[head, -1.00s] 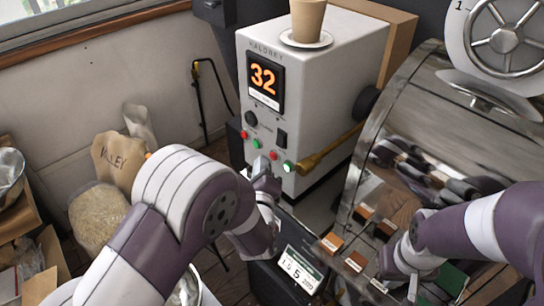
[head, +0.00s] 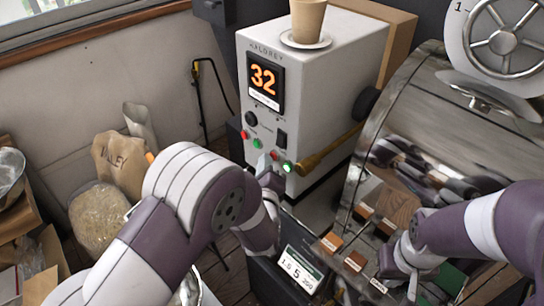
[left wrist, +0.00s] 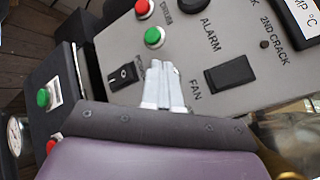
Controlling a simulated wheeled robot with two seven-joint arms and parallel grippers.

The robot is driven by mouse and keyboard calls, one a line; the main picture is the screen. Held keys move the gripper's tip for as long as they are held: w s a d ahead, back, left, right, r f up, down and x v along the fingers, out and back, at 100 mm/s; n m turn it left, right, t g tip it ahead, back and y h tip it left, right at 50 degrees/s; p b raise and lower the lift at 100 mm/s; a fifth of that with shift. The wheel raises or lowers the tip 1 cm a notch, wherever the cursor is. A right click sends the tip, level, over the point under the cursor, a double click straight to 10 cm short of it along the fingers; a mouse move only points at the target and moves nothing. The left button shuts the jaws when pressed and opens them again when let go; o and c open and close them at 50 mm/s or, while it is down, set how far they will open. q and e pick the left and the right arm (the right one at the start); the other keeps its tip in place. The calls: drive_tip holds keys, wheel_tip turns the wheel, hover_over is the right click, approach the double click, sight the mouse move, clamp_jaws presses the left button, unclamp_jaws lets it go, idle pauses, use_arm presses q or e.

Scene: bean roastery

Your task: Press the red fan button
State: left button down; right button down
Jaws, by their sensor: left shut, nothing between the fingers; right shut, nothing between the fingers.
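The red fan button (head: 274,155) is on the front of the white control box, low down beside a lit green button (head: 287,166). My left gripper (head: 264,163) is shut and empty, its tips just left of the red fan button in the head view. I cannot tell whether they touch the panel. In the left wrist view the shut fingers (left wrist: 161,72) stand in front of the panel between the power switch and the FAN label; the fan buttons are hidden there. My right gripper (head: 412,288) is shut at the lower right, away from the box.
A second red button (head: 244,134) and green button (head: 257,143), marked DRUM in the wrist view, sit up and left. A black power switch (left wrist: 124,73) is close to the left fingers. A brass handle (head: 325,153) juts out to the right. A cup (head: 307,20) stands on top.

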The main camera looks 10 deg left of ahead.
use_arm(q)
drive_tip(key=shift+w+d, duration=0.15)
use_arm(e)
drive_tip(key=shift+r, duration=0.1)
idle(0.4)
drive_tip(key=shift+r+p, duration=0.3)
drive_tip(key=shift+p, duration=0.1)
use_arm(q)
drive_tip(key=shift+s+a, duration=0.55)
drive_tip(key=shift+s, duration=0.1)
use_arm(e)
drive_tip(key=shift+r+p, duration=0.7)
use_arm(q)
drive_tip(key=s+a, duration=0.1)
drive_tip(key=s, duration=0.1)
drive_tip(key=s+a, duration=0.2)
